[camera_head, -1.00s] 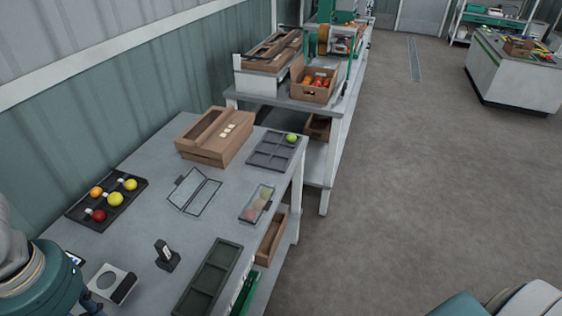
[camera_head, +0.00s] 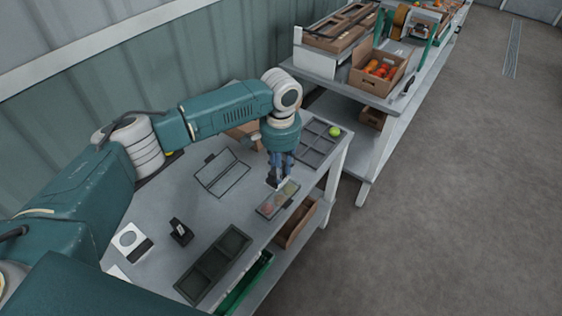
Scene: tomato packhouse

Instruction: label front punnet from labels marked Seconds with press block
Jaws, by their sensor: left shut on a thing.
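A clear closed punnet (camera_head: 268,209) with fruit inside lies near the table's right edge. My left gripper (camera_head: 277,176) points down just above its far end and is shut on a small dark object with a pale part. The object is too small to identify; I cannot tell whether it touches the lid. An open, empty clear punnet (camera_head: 222,173) lies to its left. A small dark upright block (camera_head: 181,231) with a pale face stands nearer me. A white plate with a round mark (camera_head: 130,240) lies left of it. No lettering is readable. My right gripper is out of view.
A dark empty tray (camera_head: 213,265) lies at the front of the table, with a green crate (camera_head: 249,284) below. A grey compartment tray (camera_head: 319,143) holds a green tomato (camera_head: 334,131). My left arm hides part of a cardboard box. The floor at right is clear.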

